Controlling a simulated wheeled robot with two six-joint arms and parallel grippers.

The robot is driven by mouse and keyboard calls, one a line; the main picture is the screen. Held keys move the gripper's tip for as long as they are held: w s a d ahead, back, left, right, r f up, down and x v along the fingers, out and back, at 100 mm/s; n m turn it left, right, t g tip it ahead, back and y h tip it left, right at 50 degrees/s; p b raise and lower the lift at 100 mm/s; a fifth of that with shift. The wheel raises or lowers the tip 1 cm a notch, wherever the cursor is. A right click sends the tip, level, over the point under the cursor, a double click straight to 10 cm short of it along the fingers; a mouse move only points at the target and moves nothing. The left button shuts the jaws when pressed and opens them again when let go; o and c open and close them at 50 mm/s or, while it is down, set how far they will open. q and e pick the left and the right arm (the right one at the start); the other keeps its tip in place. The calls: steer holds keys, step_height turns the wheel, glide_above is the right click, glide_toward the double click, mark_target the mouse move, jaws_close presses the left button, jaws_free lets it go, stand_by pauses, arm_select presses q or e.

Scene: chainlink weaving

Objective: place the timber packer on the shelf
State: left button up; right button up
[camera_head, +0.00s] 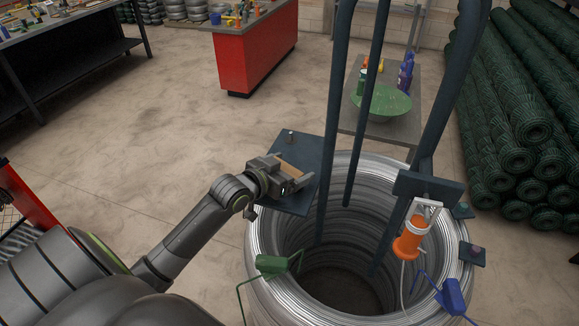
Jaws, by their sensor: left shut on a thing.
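The timber packer (287,170) is a small tan wooden piece between the jaws of my left gripper (289,176). The left gripper is shut on it, and its fingers hide part of it. The gripper and packer are over a flat dark blue-grey plate (300,147), which looks like the shelf, beside the wire coil. I cannot tell whether the packer touches the plate. A small upright pin or bolt (291,136) stands on the plate's far part. My right gripper is not in view.
A large silver wire coil (262,240) with dark upright bars (337,110) stands right of the gripper. An orange tool (411,238), a green clamp-like item (271,264) and a blue one (452,297) are on its rim. Green mesh rolls (500,120) are stacked right.

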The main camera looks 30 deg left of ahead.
arm_select(q)
steer(key=shift+f, duration=0.1)
steer(key=o, duration=0.7)
steer(key=shift+s, duration=0.1)
steer(key=v, duration=1)
steer(key=shift+a, duration=0.1)
steer(key=shift+v, duration=0.95)
